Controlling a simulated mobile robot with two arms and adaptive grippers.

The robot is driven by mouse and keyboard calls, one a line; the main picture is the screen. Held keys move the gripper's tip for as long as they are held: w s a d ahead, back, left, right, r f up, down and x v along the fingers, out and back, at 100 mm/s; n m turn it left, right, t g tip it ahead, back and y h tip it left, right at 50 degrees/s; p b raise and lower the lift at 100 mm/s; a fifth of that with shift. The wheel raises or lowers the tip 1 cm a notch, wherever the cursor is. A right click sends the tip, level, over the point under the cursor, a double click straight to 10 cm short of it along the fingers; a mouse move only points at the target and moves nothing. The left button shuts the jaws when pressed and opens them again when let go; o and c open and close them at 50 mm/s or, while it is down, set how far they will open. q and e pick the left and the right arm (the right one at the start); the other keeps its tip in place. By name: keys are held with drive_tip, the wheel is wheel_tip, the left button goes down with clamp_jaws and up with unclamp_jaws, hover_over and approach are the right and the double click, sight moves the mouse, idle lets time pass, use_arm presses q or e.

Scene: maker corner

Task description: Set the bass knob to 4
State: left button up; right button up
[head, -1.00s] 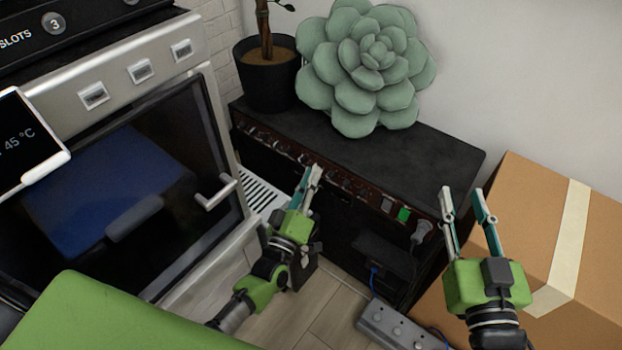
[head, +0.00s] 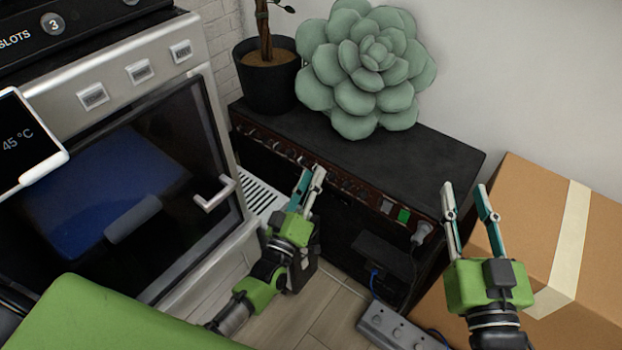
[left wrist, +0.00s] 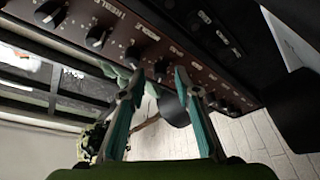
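The black amplifier (head: 400,150) stands against the wall with a row of dark knobs on its brown front panel (head: 345,181). My left gripper (head: 311,175) is at this panel, with its two fingers apart. In the left wrist view, the open fingertips (left wrist: 158,80) point at a knob (left wrist: 160,68), which shows between them; I cannot tell whether they touch it. Other knobs, such as one (left wrist: 130,55) with a white pointer, sit along the panel. The labels are too small to read surely, so I cannot tell which is bass. My right gripper (head: 464,190) is open and empty.
A potted plant (head: 270,85) and a green succulent-shaped cushion (head: 365,75) are on the amplifier. An oven-like machine (head: 150,170) is at left, a cardboard box (head: 540,200) at right. A power strip (head: 390,325) lies on the floor, with cables near it.

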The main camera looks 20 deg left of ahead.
use_arm(q)
drive_tip(key=shift+s, duration=0.1)
drive_tip(key=v, duration=1.1)
drive_tip(key=shift+s+a, duration=0.1)
drive_tip(key=shift+s, duration=0.3)
drive_tip(key=shift+f, duration=0.15)
